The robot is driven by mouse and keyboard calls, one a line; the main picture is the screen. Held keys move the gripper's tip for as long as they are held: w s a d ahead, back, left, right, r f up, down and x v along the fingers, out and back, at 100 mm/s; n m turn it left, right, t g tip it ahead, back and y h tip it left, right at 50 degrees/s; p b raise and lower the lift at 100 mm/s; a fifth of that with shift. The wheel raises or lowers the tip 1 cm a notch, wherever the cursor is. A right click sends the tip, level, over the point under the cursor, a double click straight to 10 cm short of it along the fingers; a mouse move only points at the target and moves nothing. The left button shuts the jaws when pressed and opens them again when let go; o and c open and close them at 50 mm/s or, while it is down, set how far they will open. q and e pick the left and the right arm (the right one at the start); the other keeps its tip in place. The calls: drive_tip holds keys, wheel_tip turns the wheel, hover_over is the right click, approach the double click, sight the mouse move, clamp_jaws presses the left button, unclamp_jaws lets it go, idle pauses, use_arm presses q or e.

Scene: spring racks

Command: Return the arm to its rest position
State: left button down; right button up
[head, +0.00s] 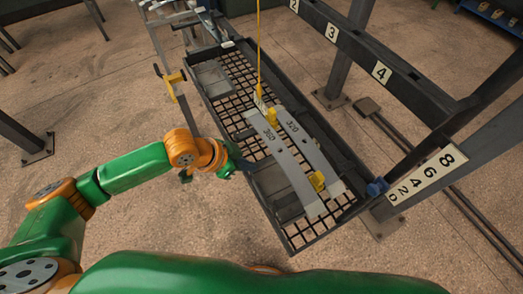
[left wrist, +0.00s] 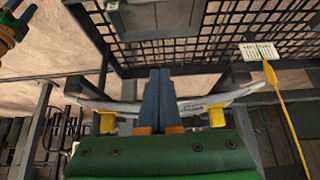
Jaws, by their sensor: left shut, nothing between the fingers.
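My left arm (head: 140,165) reaches in from the left in the head view, green with orange joints. Its left gripper (head: 240,160) is at the left long side of the black mesh rack (head: 289,238), beside the grey leaf springs marked 360 (head: 283,165) and 320 (head: 312,150). In the left wrist view the two blue-grey fingers of this gripper (left wrist: 159,72) are together with nothing between them. A curved grey spring (left wrist: 195,103) with yellow pieces shows behind them. Whether the fingers touch the rack is unclear. My right gripper is not in view.
A yellow line (head: 259,50) hangs down to the springs. A dark beam with number plates (head: 382,72) and a scale plate (head: 427,174) stand to the right. A yellow clamp (head: 174,78) is left of the rack. The floor at left is mostly open.

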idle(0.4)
use_arm(q)
drive_tip(key=w+a+f+n+t+y, duration=0.1)
drive_tip(key=w+a+f+n, duration=0.15)
drive_tip(key=f, duration=0.35)
drive_tip(key=w+a+f+n+t+y, duration=0.1)
drive_tip(key=w+a+f+n, duration=0.15)
drive_tip(key=f, duration=0.35)
drive_tip(key=s+a+f+n+y, duration=0.2)
drive_tip(key=s+a+f, duration=0.25)
drive_tip(key=f, duration=0.25)
drive_tip(key=s+a+f+g, duration=0.1)
drive_tip(key=s+f, duration=0.3)
drive_tip(key=s, duration=0.5)
drive_tip(key=s+f+n+g+y, duration=0.1)
drive_tip(key=s+f, duration=0.4)
drive_tip(key=s, duration=0.5)
drive_tip(key=s+a+f+g, duration=0.1)
drive_tip(key=s+f+g, duration=0.2)
drive_tip(key=s, duration=0.7)
drive_tip(key=shift+s+a+f+n+y, duration=0.25)
drive_tip(key=shift+a+f+n+y, duration=0.15)
drive_tip(key=shift+f, duration=0.3)
